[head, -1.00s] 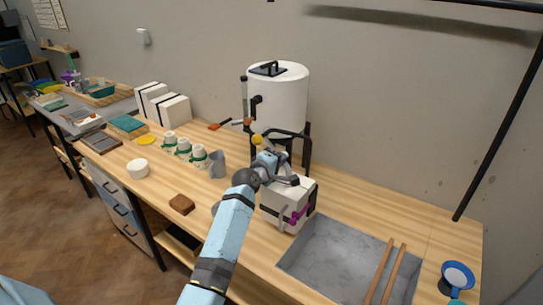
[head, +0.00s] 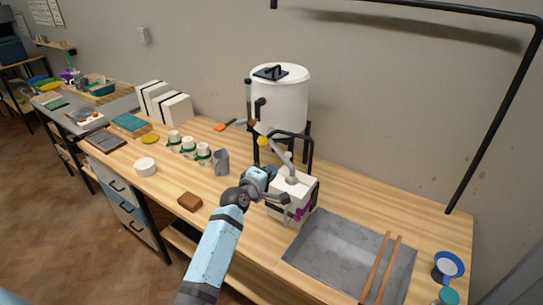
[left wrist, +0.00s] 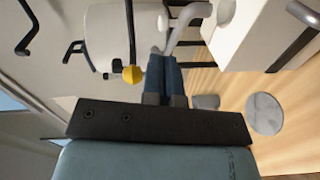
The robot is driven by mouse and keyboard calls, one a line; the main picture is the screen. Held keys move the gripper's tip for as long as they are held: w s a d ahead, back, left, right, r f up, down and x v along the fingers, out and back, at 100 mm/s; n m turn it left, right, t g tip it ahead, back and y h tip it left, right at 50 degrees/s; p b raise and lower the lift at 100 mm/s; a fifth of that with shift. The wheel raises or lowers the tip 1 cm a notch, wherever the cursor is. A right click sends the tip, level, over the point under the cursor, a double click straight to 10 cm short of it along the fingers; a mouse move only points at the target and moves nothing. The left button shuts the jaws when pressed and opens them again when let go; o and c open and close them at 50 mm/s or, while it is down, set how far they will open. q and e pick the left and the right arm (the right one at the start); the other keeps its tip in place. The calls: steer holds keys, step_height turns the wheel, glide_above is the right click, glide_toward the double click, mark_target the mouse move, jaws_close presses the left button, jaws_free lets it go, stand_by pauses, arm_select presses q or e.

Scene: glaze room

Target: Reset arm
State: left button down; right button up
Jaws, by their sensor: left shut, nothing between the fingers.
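My left gripper (head: 271,173) reaches over the bench beside the white box-shaped machine (head: 287,188), which has a grey lever (head: 290,168) on top and purple parts on its front. The gripper is shut with nothing between its fingers. In the left wrist view its blue fingers (left wrist: 166,76) are together, and a curved grey part (left wrist: 186,32) shows just beyond their tips; I cannot tell whether they touch. My right gripper is not in view.
A white tank (head: 281,100) with a yellow tap knob (head: 264,142) stands behind the machine. A grey jug (head: 221,163), green-and-white cups (head: 188,145) and a brown block (head: 190,202) are to the left. A grey basin (head: 325,257) with two wooden sticks lies to the right.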

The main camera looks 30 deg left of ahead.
arm_select(q)
steer(key=s+d+f+m+g, duration=0.2)
steer(key=s+d+f+m, duration=0.2)
steer(key=s, duration=0.7)
steer(key=s+d+f+m+g+h, duration=0.1)
steer(key=s+d+f+m, duration=0.3)
steer(key=s+f+m, duration=0.4)
steer(key=s+d+f+m+g+p, duration=0.1)
steer(key=s+d+f+m, duration=0.4)
steer(key=s, duration=1)
steer(key=shift+s+f+m+g+h, duration=0.4)
steer(key=shift+f+m+g, duration=0.25)
steer(key=shift+m+g, duration=0.2)
